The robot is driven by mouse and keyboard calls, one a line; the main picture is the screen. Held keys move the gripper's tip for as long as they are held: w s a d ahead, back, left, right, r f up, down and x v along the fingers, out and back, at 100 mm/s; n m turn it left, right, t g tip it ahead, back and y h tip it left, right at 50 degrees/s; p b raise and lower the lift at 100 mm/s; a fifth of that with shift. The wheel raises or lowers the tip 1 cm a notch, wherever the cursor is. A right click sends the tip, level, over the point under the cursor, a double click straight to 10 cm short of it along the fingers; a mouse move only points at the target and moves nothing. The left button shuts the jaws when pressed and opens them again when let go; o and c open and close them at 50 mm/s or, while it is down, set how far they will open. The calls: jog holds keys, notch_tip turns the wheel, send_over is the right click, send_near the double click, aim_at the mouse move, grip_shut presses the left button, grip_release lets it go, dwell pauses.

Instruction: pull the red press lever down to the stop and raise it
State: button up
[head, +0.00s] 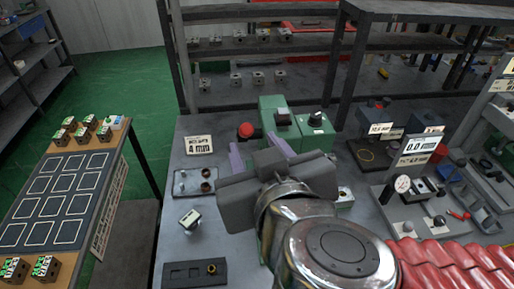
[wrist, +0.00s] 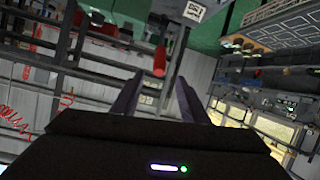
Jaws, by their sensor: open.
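The press is a green block-shaped machine (head: 276,115) standing on the grey bench. The red end of its lever (head: 245,130) shows at the left of the green body. In the wrist view a red cylindrical grip (wrist: 160,60) hangs just past my fingertips, roughly in line with the gap between them. My gripper (head: 259,150) is open, its two purple fingers apart with nothing visible between them. In the wrist view both fingers of my gripper (wrist: 154,84) show. I cannot tell whether they touch the grip. My wrist hides the lower part of the press.
A "4 mm" sign (head: 199,145) and a plate with round fittings (head: 195,182) lie left of my gripper. A small block (head: 190,217) and a dark fixture (head: 194,273) are nearer. Gauges (head: 403,184) crowd the right. A shelf rack (head: 262,47) stands behind.

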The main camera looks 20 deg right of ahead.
jog(key=shift+s+r, duration=0.1)
jog(key=shift+s, duration=0.15)
jog(key=shift+c, duration=0.2)
jog(key=shift+d, duration=0.1)
jog(key=c, duration=0.3)
jog(key=shift+d+f, duration=0.15)
jog(key=shift+f, duration=0.3)
jog(key=shift+c, duration=0.8)
jog(key=f+g, duration=0.2)
jog(key=f, duration=0.1)
jog(key=d+f+g, duration=0.1)
jog(key=f, duration=0.2)
jog(key=s+d+f+n+g+h, duration=0.1)
jog(key=f+g, duration=0.1)
jog(key=f, duration=0.1)
jog(key=shift+d+f+g, duration=0.1)
jog(key=shift+f+g, duration=0.2)
jog(key=shift+f, duration=0.05)
grip_shut()
jog(key=shift+w+d+f+m+g+y, duration=0.25)
jog(key=shift+w+f+g+y, duration=0.2)
jog(key=shift+f, duration=0.4)
jog(key=shift+w+d+f+m+g+y, duration=0.25)
jog(key=shift+w+f+g+y, duration=0.2)
jog(key=shift+f, duration=0.35)
jog(key=shift+w+d+f+m+g+y, duration=0.25)
jog(key=shift+w+f+y, duration=0.2)
jog(key=shift+f, duration=0.4)
